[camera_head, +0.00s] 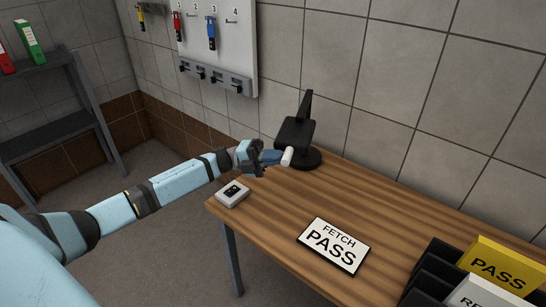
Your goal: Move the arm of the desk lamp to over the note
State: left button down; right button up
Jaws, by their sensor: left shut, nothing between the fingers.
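The black desk lamp (295,132) stands at the far left part of the wooden table, near the tiled wall, on a round black base. Its upper part rises to a thin upright piece. The note (333,247), a white card with a black edge reading "FETCH PASS", lies flat on the table in front of the lamp. My left gripper (275,157) comes in from the left, just in front of the lamp, shut and empty. My right gripper is out of view.
A small grey box (232,194) with a dark top sits at the table's left corner. Black holders with a yellow "PASS" card (502,267) stand at the right. The wooden table (385,215) is clear between lamp and note. A key board (217,45) hangs on the wall.

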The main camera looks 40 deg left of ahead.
pick_arm(q)
jog(key=w+d+n+t+y, duration=0.3)
jog(key=w+d+t, duration=0.1)
jog(key=d, duration=0.4)
jog(key=w+d+n+t+y+p, duration=0.1)
jog(key=w+d+n+t+y, duration=0.2)
jog(key=d, duration=0.5)
jog(key=w+t+y, duration=0.1)
jog(key=w+t, duration=0.1)
jog(key=shift+w+d+r+n+t, duration=0.25)
jog(key=shift+w+d+n+t, duration=0.05)
jog(key=shift+d, duration=0.05)
jog(key=shift+r, duration=0.15)
